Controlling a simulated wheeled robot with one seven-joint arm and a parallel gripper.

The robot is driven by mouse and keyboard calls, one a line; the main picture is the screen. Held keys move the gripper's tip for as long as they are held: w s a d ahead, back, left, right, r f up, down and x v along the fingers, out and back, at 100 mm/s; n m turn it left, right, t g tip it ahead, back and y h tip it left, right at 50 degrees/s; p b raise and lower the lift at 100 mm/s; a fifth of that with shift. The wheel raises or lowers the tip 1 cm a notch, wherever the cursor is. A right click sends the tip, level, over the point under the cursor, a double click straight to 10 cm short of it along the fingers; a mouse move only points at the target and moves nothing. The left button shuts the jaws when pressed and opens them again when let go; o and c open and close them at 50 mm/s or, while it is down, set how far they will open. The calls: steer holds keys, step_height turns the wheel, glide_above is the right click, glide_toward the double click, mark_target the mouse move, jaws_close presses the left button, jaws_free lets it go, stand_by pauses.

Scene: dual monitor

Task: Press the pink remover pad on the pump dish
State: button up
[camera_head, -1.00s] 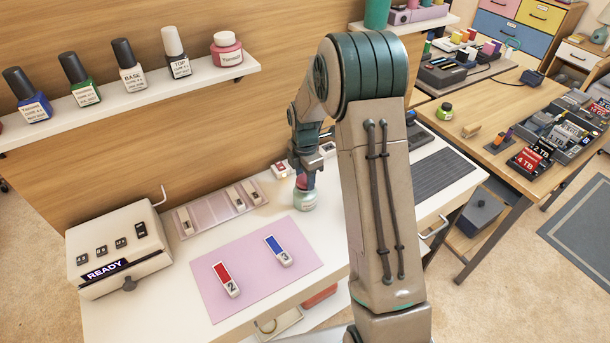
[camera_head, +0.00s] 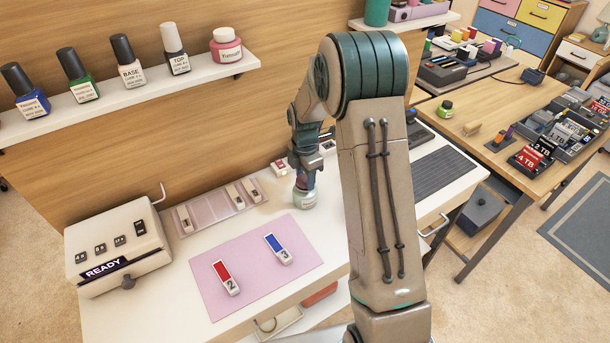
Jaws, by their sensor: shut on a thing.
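The pump dish (camera_head: 306,201), a small pale greenish-white round container, stands on the white desk just behind the pink mat. My gripper (camera_head: 304,184) points straight down right over the dish, with its fingertips at the dish's top. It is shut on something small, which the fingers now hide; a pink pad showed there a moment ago. I cannot tell exactly how far the pad bears on the dish.
The pink mat (camera_head: 208,291) carries a red tile (camera_head: 223,275) and a blue tile (camera_head: 275,245). A tray with several tiles lies left of the dish. A white machine (camera_head: 118,245) reads READY. A wall shelf (camera_head: 210,80) holds bottles and a pink Remover jar (camera_head: 226,46).

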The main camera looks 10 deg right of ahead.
steer(key=shift+r+p, duration=2.25)
steer(key=shift+r, duration=1.3)
